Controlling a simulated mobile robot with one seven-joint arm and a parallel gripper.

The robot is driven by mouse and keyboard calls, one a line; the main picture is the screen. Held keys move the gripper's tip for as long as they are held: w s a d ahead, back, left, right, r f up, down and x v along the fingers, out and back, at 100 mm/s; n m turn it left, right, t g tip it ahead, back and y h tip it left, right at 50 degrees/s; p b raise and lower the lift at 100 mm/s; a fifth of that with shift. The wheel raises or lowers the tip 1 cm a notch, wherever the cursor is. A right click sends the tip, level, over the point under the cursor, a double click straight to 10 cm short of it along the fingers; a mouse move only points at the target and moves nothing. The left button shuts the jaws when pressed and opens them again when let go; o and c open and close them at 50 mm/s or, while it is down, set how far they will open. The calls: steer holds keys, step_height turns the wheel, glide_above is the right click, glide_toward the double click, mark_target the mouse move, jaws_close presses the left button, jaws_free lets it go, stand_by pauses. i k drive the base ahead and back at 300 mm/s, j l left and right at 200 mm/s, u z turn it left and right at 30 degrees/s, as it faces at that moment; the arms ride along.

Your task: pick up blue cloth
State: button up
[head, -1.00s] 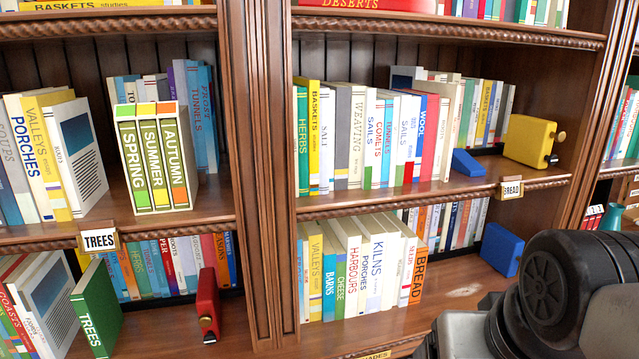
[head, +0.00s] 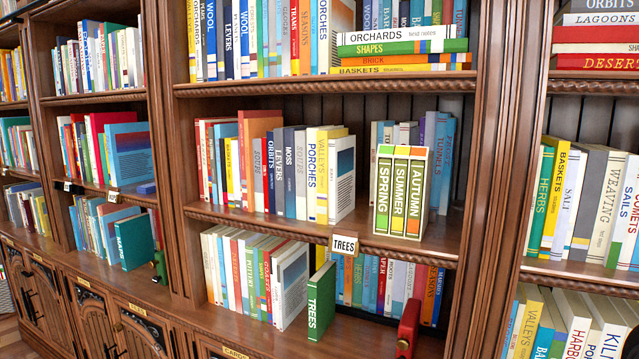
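I see no blue cloth in the head view. A small flat blue object (head: 146,188) lies on a shelf in the left bay, too small to identify. My gripper is not in view, so its state does not show.
Tall wooden bookcases fill the view. The middle shelf (head: 300,226) holds books and a SPRING, SUMMER, AUTUMN set (head: 401,192). Below are a green TREES book (head: 321,302) and a red block-like object (head: 408,327). Lower cabinets (head: 75,310) run along the left.

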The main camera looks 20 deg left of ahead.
mark_target(150, 189)
steer(key=u, duration=1.65)
